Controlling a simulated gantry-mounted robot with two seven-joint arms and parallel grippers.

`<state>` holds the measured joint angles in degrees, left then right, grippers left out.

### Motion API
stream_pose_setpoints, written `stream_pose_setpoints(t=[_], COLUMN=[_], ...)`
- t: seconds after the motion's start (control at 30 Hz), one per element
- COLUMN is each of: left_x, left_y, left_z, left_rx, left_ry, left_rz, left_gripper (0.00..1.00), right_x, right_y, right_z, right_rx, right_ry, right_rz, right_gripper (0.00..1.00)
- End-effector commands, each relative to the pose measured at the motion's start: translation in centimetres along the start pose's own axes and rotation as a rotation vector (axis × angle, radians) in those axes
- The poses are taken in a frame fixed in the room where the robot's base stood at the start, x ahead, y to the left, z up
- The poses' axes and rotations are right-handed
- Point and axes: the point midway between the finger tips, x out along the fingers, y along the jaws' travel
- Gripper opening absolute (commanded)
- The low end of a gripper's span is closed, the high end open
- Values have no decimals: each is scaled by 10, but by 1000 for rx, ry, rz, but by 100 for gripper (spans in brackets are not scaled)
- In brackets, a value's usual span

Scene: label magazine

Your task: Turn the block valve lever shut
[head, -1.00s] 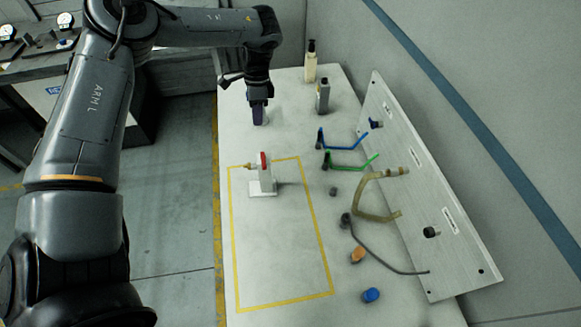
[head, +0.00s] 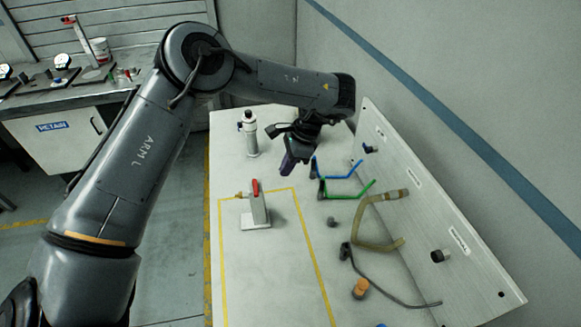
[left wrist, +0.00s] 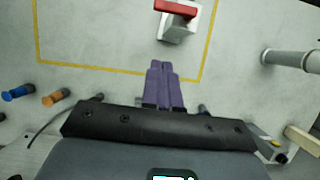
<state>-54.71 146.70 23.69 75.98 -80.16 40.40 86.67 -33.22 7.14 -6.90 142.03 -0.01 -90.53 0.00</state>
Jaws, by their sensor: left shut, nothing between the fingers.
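The block valve (head: 259,210) is a pale upright block on a flat foot, inside the yellow taped outline. Its red lever (head: 255,187) is on top, and a small brass fitting (head: 240,195) sticks out to the left. My left gripper (head: 287,166) is shut and empty, above the table behind and to the right of the valve, apart from it. In the left wrist view the purple fingers (left wrist: 163,72) are together, pointing toward the valve body (left wrist: 181,28). The red lever (left wrist: 176,9) lies crosswise at the top edge there. My right gripper is out of view.
A white cylinder with a dark top (head: 250,140) stands at the back left. To the right, blue (head: 345,176) and green (head: 350,190) tubes, a tan hose (head: 365,220) and an orange cap (head: 360,288) lie before a sloping panel (head: 455,225).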

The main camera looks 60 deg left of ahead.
Motion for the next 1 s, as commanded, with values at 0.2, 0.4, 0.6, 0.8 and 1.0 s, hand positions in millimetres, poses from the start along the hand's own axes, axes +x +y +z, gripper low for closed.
stream_pose_setpoints(t=[0.2,0.4,0.6,0.8,1.0], left_x=[45,61,68,71,71], left_y=[0,0,0,0,0], left_z=[1,18,33,38,38], left_rx=[2,-1,-1,0,0], left_ry=[-2,2,1,2,1], left_rz=[2,4,3,1,1], left_gripper=[0,0,0,0,0], right_x=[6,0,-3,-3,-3], right_y=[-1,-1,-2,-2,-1], right_z=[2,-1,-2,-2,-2], right_rx=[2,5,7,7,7], right_ry=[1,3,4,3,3], right_rz=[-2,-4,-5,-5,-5], right_gripper=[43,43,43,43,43])
